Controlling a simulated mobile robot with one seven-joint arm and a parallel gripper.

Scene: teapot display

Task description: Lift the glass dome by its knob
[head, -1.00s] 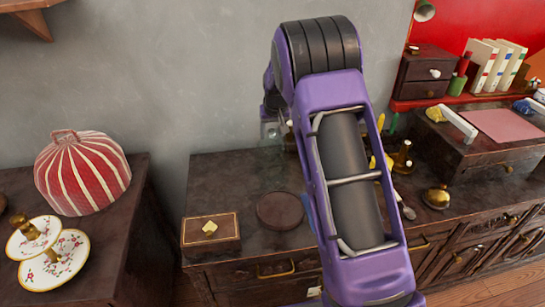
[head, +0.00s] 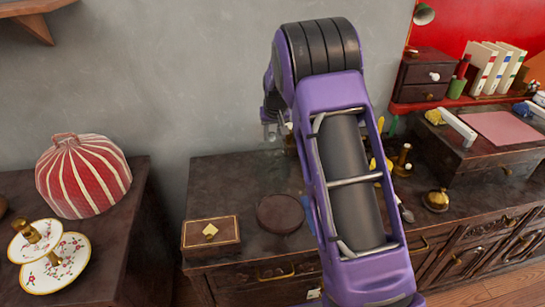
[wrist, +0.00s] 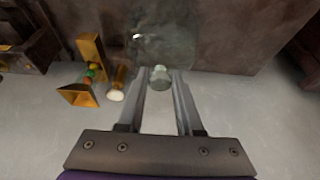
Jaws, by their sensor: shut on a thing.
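In the wrist view my gripper (wrist: 161,78) is shut on the glass knob (wrist: 160,75), a small pale greenish piece between the fingertips. The clear glass dome (wrist: 165,45) shows only faintly beyond the knob, against a dark surface. Its rim cannot be made out, so I cannot tell how far it stands off what is below. In the head view my purple arm hides much of the area, and the fingers are small and hard to make out near the wall. A dark round base (head: 280,213) lies on the cabinet top, left of my arm.
A wooden box (head: 211,236) sits left of the round base. A striped red cover (head: 83,175) and a tiered plate stand (head: 55,265) are on the left cabinet. Brass pieces, including a bell (head: 436,200), stand right of my arm. The wall is close behind.

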